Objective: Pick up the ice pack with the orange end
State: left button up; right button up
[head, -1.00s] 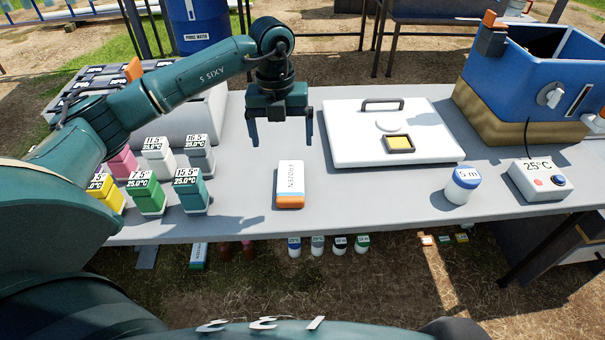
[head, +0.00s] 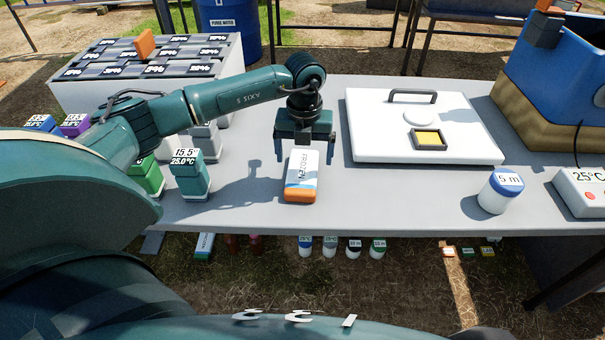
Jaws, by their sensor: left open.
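The ice pack (head: 301,176) is a white block marked FROZEN with an orange end (head: 300,195) facing me. It lies on the grey table (head: 400,197) near its front edge. My left gripper (head: 304,157) is open, its fingers pointing down at the far end of the ice pack. One finger shows on each side of the pack's far end in the picture. I cannot tell whether the fingers touch it or are still above it. My right gripper is not in view.
A white lidded box (head: 370,140) with a handle stands right of the pack. A 5 m jar (head: 497,195) and a 25°C device (head: 582,192) are further right. A teal 15.5 bottle (head: 189,178) stands left. Small bottles sit below the table edge.

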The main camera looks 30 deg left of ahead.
aim_at(302, 170)
pick_arm(q)
jog(key=f, duration=0.5)
jog(key=shift+s+a, duration=0.1)
jog(key=shift+a, duration=0.1)
jog(key=shift+c, duration=0.2)
jog(key=c, duration=1.2)
